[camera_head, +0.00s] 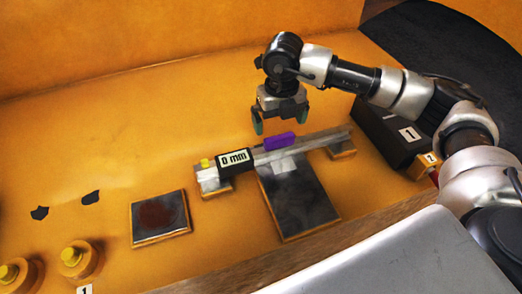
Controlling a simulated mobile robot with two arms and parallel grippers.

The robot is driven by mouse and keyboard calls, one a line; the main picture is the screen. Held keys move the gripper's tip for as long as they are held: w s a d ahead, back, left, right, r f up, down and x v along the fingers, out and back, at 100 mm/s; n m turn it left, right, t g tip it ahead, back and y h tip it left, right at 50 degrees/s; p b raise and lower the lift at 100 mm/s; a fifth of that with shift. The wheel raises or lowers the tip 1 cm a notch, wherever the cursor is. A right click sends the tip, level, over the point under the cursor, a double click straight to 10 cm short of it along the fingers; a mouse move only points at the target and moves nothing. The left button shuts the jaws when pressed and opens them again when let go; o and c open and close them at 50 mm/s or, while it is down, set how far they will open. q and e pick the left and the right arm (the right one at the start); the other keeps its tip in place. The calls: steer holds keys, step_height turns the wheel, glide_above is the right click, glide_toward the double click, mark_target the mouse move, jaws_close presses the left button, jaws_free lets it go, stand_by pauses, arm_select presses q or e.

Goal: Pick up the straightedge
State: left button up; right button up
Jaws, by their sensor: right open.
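The straightedge (318,139) is a long grey bar running left to right across the middle of the orange surface. A purple block (279,141) sits on it like a grip, and a black gauge reading "0 mm" (234,158) is to the left of that. Its ends lie over two small blocks. My right gripper (279,122) is open and empty, pointing down just above and behind the purple block, apart from it as far as I can tell. My left gripper is not in view.
A dark plate (303,203) lies under the bar's middle. A dark square pad (160,217) is to the left. Yellow-topped knobs (74,256) stand at front left. A black box labelled 1 (386,127) is at right. The surface behind the bar is largely clear.

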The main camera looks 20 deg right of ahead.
mark_target(280, 137)
steer(key=shift+f, duration=0.45)
steer(key=f+p, duration=0.1)
steer(key=f, duration=0.2)
steer(key=f+p, duration=0.1)
steer(key=shift+s+d+f+p, duration=0.2)
steer(key=shift+s+f+p, duration=0.1)
steer(key=shift+f, duration=0.1)
steer(key=shift+w+f, duration=0.1)
steer(key=shift+f, duration=0.25)
steer(key=shift+c, duration=0.5)
steer(key=c, duration=0.9)
steer(key=shift+w, duration=0.1)
steer(key=shift+c, duration=0.6)
steer(key=shift+r, duration=0.15)
